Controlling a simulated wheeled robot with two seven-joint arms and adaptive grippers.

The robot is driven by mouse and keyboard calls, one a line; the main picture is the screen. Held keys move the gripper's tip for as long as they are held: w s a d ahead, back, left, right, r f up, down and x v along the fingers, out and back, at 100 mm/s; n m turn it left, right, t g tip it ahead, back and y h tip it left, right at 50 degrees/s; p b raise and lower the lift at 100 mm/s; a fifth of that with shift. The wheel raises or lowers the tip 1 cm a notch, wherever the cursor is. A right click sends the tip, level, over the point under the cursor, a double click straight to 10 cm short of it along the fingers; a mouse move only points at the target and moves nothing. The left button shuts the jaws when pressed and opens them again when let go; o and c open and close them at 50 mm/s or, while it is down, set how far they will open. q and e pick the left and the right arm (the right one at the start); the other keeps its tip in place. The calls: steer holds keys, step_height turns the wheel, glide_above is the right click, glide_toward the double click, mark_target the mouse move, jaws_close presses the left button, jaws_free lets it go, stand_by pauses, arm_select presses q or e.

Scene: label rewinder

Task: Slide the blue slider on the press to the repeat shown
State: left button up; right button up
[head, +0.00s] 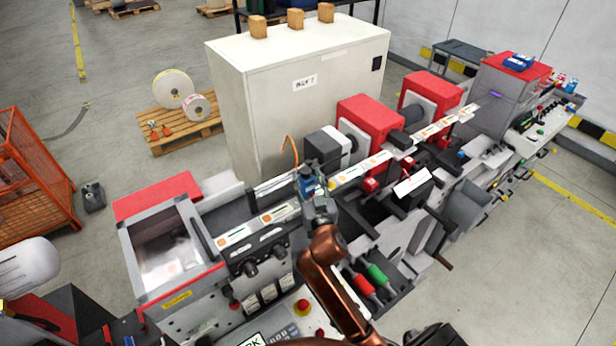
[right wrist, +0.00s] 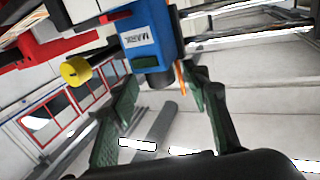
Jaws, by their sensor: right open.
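The blue slider (head: 307,184) sits on the press at the middle of the head view, on the rail beside the label web. In the right wrist view the blue slider (right wrist: 148,40) is close, with a white label on its face and a dark round part below. My right gripper (head: 318,203) is at the slider, partly covering it. In the right wrist view the gripper's fingers (right wrist: 160,95) are open, with the slider's lower end near the gap between them. I cannot tell whether they touch it. The repeat display is not readable. My left gripper does not show.
The press (head: 205,317) has a red-edged clear cover at left and red units (head: 368,121) at right. A white cabinet (head: 300,95) stands behind it. Red and green handles (head: 376,273) lie near my right arm. A yellow knob (right wrist: 76,71) is beside the slider.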

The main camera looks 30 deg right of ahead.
steer(key=shift+w+f, duration=0.1)
steer(key=shift+w, duration=0.05)
steer(key=c, duration=0.7)
jaws_close()
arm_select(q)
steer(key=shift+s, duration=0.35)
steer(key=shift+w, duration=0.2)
arm_select(e)
steer(key=shift+a, duration=0.1)
